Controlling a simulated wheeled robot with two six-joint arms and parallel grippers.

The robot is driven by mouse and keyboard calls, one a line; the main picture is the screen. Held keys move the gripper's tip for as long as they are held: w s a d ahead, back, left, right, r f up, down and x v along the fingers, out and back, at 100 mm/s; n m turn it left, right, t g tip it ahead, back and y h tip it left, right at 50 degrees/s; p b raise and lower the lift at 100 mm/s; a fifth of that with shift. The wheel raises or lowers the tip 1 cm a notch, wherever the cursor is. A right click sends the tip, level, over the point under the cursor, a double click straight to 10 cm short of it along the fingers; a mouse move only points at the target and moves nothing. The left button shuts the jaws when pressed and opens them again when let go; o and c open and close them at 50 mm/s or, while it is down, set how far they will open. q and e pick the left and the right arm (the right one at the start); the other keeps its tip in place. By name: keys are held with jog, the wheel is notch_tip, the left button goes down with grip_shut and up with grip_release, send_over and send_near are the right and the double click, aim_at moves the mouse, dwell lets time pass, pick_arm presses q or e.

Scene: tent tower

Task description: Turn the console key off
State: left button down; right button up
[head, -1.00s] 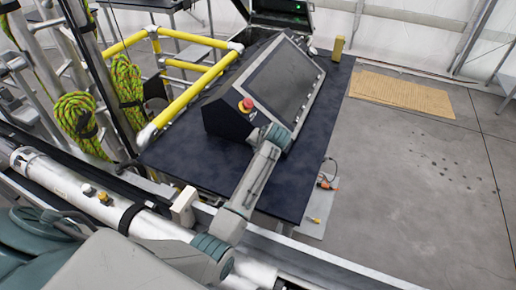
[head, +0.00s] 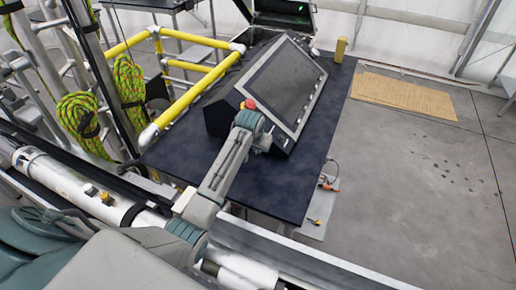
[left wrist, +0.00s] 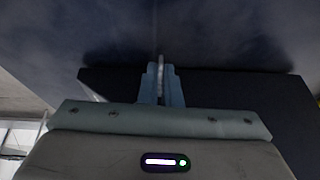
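The console (head: 285,85) stands on a dark table, with a sloped dark screen and a red button (head: 249,104) at its near end. My left gripper (head: 263,144) is at the console's lower front edge, partly hidden by my own wrist. In the left wrist view, its two blue fingers (left wrist: 160,85) are close together around a slim pale upright piece (left wrist: 160,70). It looks like the console key, but it is too dim to be certain. The key cannot be made out in the head view. My right gripper is not in view.
The dark table (head: 180,158) has bare room left and right of the console. Yellow rails (head: 188,97) run along its left side. A small yellow object (head: 340,50) stands at the far right corner. An orange-tipped cable (head: 328,180) hangs by the right edge.

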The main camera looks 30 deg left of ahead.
pick_arm(q)
jog(key=shift+a+h, duration=0.1)
jog(key=shift+h, duration=0.4)
jog(key=c, duration=1.6)
grip_release()
jog(key=shift+r, duration=0.1)
jog(key=shift+b+v, duration=1.85)
jog(key=shift+v, duration=3.55)
jog(key=shift+s, duration=0.1)
